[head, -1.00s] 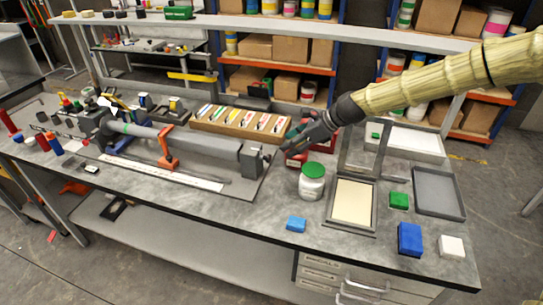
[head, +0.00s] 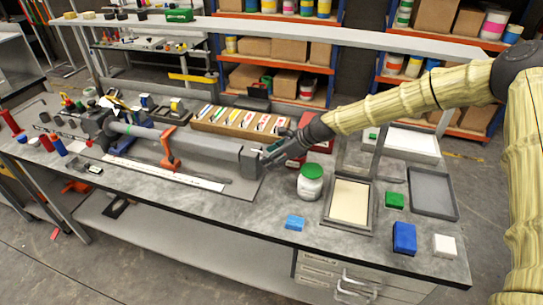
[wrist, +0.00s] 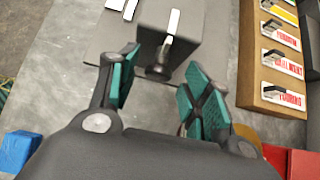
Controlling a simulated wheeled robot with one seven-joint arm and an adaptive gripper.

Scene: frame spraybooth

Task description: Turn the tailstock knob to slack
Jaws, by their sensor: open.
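The tailstock (head: 249,160) is a grey block at the right end of the long bench fixture. Its dark knob (wrist: 158,71) sticks out of the end face towards me in the wrist view, with a pale strip on the block above it. My gripper (wrist: 163,84) is open, its green-padded fingers on either side of the knob with gaps left and right. I see no contact with the knob. In the head view my gripper (head: 268,158) is just right of the tailstock, and the knob is hard to make out there.
A wooden rack (head: 236,124) of labelled tools lies behind the tailstock; it also shows at right in the wrist view (wrist: 277,60). Bare bench lies in front.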

